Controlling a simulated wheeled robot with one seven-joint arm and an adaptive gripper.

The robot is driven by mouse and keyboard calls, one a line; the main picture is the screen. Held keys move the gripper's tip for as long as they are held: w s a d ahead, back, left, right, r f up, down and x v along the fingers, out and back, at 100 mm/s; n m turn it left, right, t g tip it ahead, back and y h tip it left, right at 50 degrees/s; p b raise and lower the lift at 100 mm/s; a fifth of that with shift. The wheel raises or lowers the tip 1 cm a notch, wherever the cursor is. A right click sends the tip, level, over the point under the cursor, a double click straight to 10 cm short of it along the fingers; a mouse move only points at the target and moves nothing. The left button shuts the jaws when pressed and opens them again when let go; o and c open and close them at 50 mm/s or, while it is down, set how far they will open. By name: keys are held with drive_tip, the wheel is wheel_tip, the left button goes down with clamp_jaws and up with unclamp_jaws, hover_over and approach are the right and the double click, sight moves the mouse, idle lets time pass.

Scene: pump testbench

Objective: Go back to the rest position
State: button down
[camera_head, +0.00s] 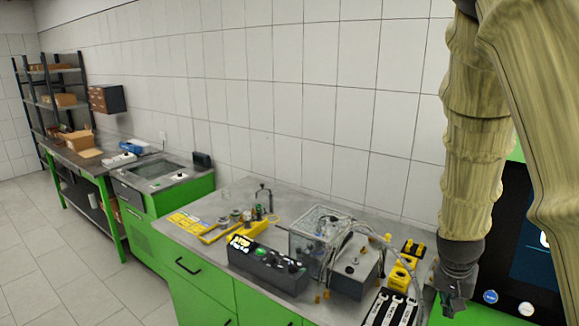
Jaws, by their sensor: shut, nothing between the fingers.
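My gripper (452,303) hangs from my sleeved arm at the right of the head view, pointing down. It is shut with nothing in it, above the right end of the green pump testbench (200,285). The clear pump box (316,235) with hoses and the grey unit (357,268) stand on the bench to the left of the gripper, apart from it. The rest position itself is not marked in the view.
A black control box (266,265) sits at the bench's front edge. Yellow fittings (402,270) and a tray of wrenches (392,308) lie close left of the gripper. A dark screen (520,235) stands behind my arm. The floor (50,260) at left is clear.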

drive_tip(key=s+a+f+n+b, duration=0.1)
drive_tip(key=s+a+f, duration=0.15)
drive_tip(key=f, duration=0.55)
drive_tip(key=s+a+f+n+g+b, duration=0.1)
drive_tip(key=s+f, duration=0.3)
drive_tip(key=f, duration=0.5)
drive_tip(key=s+a+f+n+b, duration=0.2)
drive_tip(key=s+f, duration=0.2)
drive_tip(key=f, duration=0.4)
drive_tip(key=s+a+f+n+y+b, duration=0.1)
drive_tip(key=s+a+f, duration=0.2)
drive_tip(key=s+f, duration=0.4)
drive_tip(key=s+a+f+n+y+b, duration=0.1)
drive_tip(key=s+a+f+b, duration=0.1)
drive_tip(key=s+f, duration=0.4)
drive_tip(key=s+a+f+n+g+y+b, duration=0.1)
drive_tip(key=s+a+f, duration=0.4)
drive_tip(key=s+f, duration=0.2)
drive_tip(key=shift+s+f+b, duration=0.3)
drive_tip(key=shift+s+f, duration=0.05)
drive_tip(key=shift+s, duration=0.85)
